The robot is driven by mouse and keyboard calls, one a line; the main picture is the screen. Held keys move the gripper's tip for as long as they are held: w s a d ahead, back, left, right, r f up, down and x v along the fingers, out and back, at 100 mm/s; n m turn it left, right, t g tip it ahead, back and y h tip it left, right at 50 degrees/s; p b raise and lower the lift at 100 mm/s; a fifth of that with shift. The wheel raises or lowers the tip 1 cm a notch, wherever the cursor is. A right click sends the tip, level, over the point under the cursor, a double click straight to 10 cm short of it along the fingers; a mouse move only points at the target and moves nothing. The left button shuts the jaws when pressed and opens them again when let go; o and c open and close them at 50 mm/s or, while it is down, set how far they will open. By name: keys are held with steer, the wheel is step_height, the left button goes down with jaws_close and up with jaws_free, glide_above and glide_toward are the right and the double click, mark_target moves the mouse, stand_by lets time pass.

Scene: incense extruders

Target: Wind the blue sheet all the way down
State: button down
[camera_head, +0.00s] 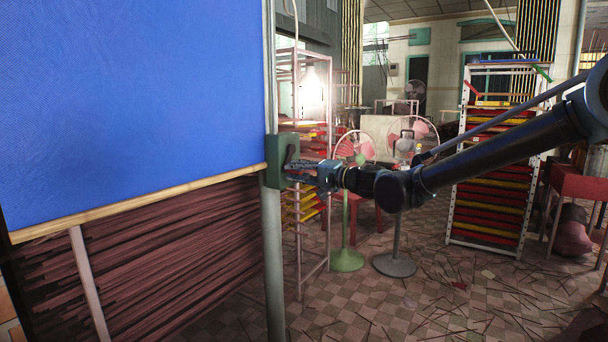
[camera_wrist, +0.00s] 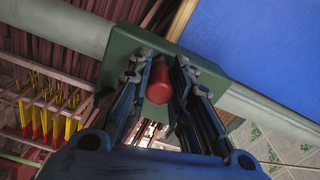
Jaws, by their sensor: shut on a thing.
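The blue sheet (camera_head: 135,105) hangs at the left in the head view, with a light wooden bar (camera_head: 140,202) along its lower edge. It also shows at the upper right of the wrist view (camera_wrist: 265,45). A green winder box (camera_head: 275,162) sits on a grey post beside the bar's right end. In the wrist view a red handle (camera_wrist: 159,82) stands out from the green box (camera_wrist: 130,45). My gripper (camera_head: 290,166) is at the box, and its two fingers (camera_wrist: 160,85) are shut around the red handle. The crank behind the handle is hidden.
Dark red-brown incense bundles (camera_head: 150,260) are stacked below the sheet. A grey post (camera_head: 271,245) carries the box. A pink metal rack (camera_head: 328,200), a green-based fan (camera_head: 345,258) and a red-and-yellow tray rack (camera_head: 492,170) stand to the right. Loose sticks litter the tiled floor.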

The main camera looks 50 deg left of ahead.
mark_target(292, 149)
steer(key=m, duration=0.1)
steer(key=s+r+m, duration=0.1)
steer(key=shift+s+d+r+m, duration=0.15)
steer(key=shift+s+d+m, duration=0.05)
steer(key=shift+m, duration=0.2)
steer(key=shift+s+d+r+m, duration=0.1)
steer(key=shift+s+r+m, duration=0.15)
steer(key=shift+r+m, duration=1.15)
steer(key=shift+s+d+r+m, duration=0.15)
steer(key=shift+r+m, duration=0.4)
steer(key=shift+m, duration=1.5)
steer(key=shift+s+a+r+m, duration=0.1)
steer(key=shift+s+r+m, duration=0.2)
steer(key=shift+r+m, duration=1.1)
steer(key=shift+f+m, duration=0.35)
steer(key=shift+m, duration=0.1)
steer(key=c, duration=1.4)
jaws_free()
steer(key=shift+d, duration=0.1)
steer(key=v, duration=1.2)
steer(key=shift+w, duration=0.1)
